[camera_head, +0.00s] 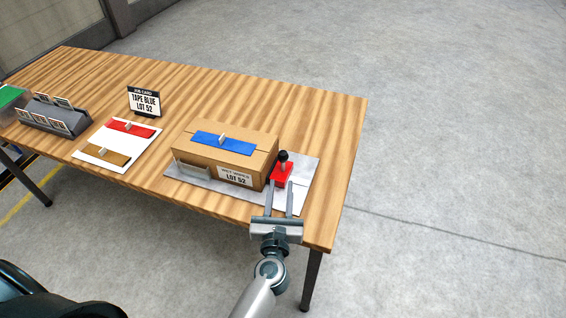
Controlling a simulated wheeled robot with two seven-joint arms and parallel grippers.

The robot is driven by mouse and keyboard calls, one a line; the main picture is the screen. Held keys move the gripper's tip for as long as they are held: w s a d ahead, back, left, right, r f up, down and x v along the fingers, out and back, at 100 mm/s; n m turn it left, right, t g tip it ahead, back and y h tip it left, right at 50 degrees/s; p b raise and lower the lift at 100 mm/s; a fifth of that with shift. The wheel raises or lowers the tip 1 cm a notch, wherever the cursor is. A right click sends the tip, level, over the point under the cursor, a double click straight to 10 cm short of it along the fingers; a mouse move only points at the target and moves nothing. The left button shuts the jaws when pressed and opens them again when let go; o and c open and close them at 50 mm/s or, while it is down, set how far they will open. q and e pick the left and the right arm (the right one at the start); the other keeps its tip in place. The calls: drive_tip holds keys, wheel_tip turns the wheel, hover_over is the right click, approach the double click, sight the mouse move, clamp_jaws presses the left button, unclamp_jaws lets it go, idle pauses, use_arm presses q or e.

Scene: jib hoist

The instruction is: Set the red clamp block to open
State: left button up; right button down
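The red clamp block (281,177) stands on a grey plate (303,178) near the table's right end, close against the right side of a cardboard box (225,158). It carries a short post with a black knob (283,156) on top. My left gripper (281,186) is open, with its two fingers pointing away from me. The fingertips reach the near edge of the red block, one toward each side of it. I cannot tell if they touch it. My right gripper is not in view.
A blue strip with a pale piece lies on the box, labelled LOT 52. A grey metal bracket (191,170) is at its front left. A job card (145,102) reads TAPE BLUE LOT 52. Red and brown strips lie on a white sheet (90,150). Table (335,150) right of the plate is clear.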

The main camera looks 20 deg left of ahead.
sight(283, 167)
use_arm(q)
drive_tip(key=x, duration=0.3)
drive_tip(key=shift+w+r, duration=0.1)
drive_tip(key=shift+w, duration=0.15)
drive_tip(key=x, duration=0.5)
drive_tip(key=shift+w+a, duration=0.15)
drive_tip(key=shift+w, duration=0.3)
clamp_jaws()
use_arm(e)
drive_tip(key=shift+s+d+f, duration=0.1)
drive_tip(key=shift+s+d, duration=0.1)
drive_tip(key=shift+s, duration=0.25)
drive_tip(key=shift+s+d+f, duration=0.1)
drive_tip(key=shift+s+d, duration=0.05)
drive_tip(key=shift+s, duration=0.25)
